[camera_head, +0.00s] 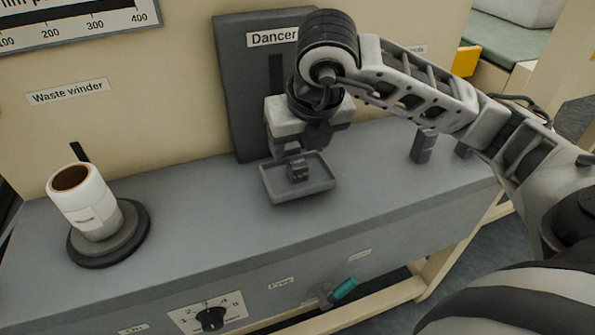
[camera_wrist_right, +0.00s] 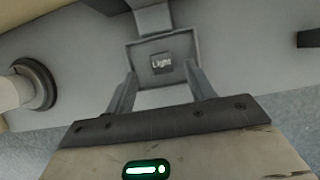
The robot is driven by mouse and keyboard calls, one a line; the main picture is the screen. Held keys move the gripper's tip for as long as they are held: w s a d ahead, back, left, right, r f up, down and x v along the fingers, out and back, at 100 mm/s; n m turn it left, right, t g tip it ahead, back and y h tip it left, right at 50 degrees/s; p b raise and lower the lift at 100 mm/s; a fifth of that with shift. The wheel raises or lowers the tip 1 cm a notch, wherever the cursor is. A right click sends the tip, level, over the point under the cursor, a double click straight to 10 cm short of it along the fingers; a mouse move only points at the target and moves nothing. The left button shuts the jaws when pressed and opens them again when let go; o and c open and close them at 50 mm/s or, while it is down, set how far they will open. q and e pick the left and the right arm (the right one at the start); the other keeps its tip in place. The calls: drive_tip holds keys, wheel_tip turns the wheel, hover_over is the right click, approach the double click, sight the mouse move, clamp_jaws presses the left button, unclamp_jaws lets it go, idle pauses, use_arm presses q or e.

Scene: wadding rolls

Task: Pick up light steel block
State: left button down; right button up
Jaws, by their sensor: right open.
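The light steel block (camera_head: 298,170) is a small dark grey block in a shallow grey tray (camera_head: 300,192) below the dancer panel. In the right wrist view the block (camera_wrist_right: 161,63) bears the word "Light" and lies in the tray (camera_wrist_right: 140,52). My right gripper (camera_wrist_right: 160,85) is open, with its fingers apart and pointing toward the tray, and nothing between them. In the head view it hangs above and behind the block, its fingertips partly hidden. I cannot tell the exact gap between fingers and block. My left gripper is not in view.
A white roll (camera_head: 82,196) stands on a dark round base (camera_head: 130,232) at the left. Another dark block (camera_head: 423,146) stands on the bench at the right. The dark dancer panel (camera_head: 240,85) rises behind the tray. A knob (camera_head: 210,318) and a teal handle (camera_head: 344,288) are on the front.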

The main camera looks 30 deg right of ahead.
sight(297, 162)
drive_tip(key=x, duration=0.6)
drive_tip(key=shift+s, duration=0.25)
clamp_jaws()
